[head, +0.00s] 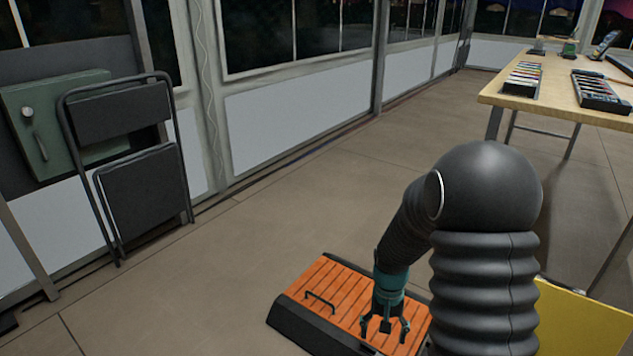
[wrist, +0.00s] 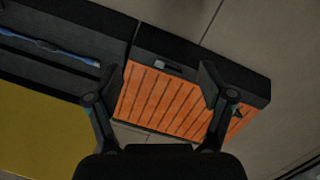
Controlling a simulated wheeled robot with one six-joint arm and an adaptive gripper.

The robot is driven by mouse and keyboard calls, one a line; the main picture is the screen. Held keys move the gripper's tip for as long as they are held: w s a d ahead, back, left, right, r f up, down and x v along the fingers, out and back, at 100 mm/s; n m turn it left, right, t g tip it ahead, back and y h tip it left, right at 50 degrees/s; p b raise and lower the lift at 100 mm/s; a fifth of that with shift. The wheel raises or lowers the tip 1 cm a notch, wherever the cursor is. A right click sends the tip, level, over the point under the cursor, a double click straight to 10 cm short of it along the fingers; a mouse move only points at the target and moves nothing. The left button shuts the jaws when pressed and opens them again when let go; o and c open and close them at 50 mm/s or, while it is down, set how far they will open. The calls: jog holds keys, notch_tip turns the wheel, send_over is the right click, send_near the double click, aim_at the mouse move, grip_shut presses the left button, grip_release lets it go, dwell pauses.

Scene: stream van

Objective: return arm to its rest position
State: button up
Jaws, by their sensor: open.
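My gripper (head: 385,328) points down in the head view, over the right part of an orange slatted panel (head: 325,283) with dark edges. My arm, black and ribbed with a teal wrist section, bends down to it from the right. In the wrist view my gripper (wrist: 158,88) has its two fingers spread wide with nothing between them. The orange panel shows beyond and between the fingers in the wrist view (wrist: 160,100). Whether the fingertips touch the panel cannot be told.
A black handle (head: 320,303) stands on the panel. A yellow surface (head: 580,318) lies right of my arm. A folded black chair (head: 140,185) leans by the left wall near a green box (head: 60,125). A wooden table (head: 555,75) with trays stands at the right. The middle floor is clear.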

jog(key=s+r+t+p, duration=0.2)
jog(key=s+r, duration=0.4)
jog(key=r, duration=0.5)
jog(key=s+r+n+t+p, duration=0.1)
jog(key=s+r+t+p, duration=0.1)
jog(key=s+r, duration=0.4)
jog(key=s+r+n+t+p, duration=0.1)
jog(key=s+r, duration=0.5)
jog(key=r, duration=1.1)
jog(key=shift+s+a+t+p, duration=0.2)
jog(key=shift+s+t+p, duration=0.15)
jog(key=shift+t+p, duration=0.6)
jog(key=shift+t, duration=0.25)
